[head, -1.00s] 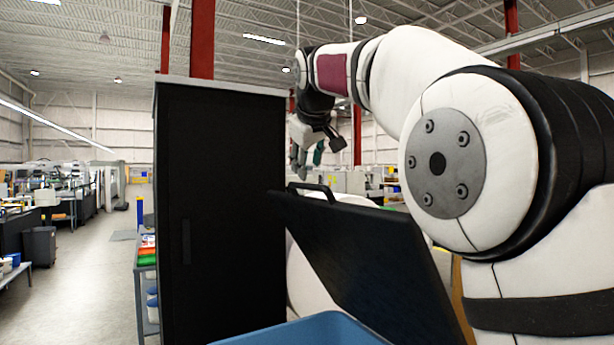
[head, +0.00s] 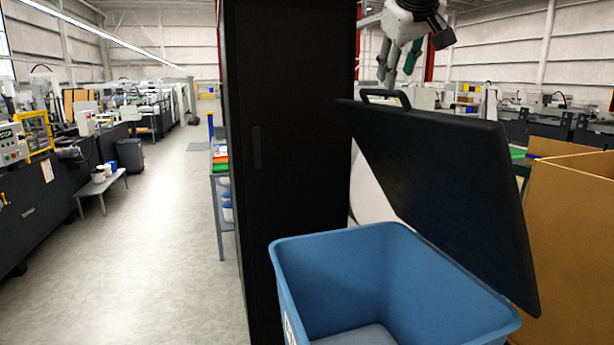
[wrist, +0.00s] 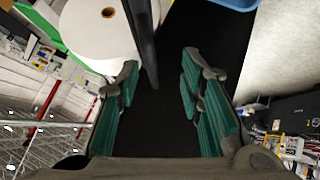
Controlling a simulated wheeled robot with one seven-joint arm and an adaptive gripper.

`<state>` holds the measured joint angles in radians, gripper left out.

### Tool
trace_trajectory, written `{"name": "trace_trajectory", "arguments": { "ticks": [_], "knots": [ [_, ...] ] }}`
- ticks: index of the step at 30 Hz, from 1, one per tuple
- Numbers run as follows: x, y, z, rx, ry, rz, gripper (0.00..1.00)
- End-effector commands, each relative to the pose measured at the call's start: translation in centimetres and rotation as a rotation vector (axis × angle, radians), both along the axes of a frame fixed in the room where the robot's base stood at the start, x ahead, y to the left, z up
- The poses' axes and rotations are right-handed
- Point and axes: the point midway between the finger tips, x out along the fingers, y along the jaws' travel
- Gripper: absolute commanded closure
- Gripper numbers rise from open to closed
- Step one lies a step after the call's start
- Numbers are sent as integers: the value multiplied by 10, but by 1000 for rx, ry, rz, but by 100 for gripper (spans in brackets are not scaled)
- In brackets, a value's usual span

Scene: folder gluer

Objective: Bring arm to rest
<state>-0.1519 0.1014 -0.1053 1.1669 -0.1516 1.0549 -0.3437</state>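My gripper (head: 400,62) shows at the top of the head view, hanging fingers down behind the raised black lid and to the right of the tall black cabinet (head: 290,150). In the wrist view its two teal-padded fingers (wrist: 160,100) stand apart with nothing between them, so it is open and empty. Most of my arm is out of the head view.
A blue bin (head: 345,255) stands in front, its black lid (head: 440,170) tilted up. A cardboard box (head: 570,215) is at the right. A white roll (wrist: 100,30) shows in the wrist view. The floor aisle (head: 150,250) at left is clear.

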Motion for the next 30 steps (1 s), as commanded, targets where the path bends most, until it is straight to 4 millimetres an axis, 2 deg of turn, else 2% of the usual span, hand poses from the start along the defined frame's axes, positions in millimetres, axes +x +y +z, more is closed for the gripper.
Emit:
{"name": "trace_trajectory", "arguments": {
  "ticks": [1,5,11,18,21,25,30],
  "knots": [
    [-22,-4,-8,27,18,-13,65],
    [-74,-9,-39,96,67,-51,65],
    [-159,-10,-99,192,143,-113,65],
    [-262,-6,-191,289,234,-202,65],
    [-298,-4,-229,318,266,-241,65],
    [-332,-1,-267,346,298,-279,65],
    [-351,-1,-289,359,315,-303,65]
  ]
}}
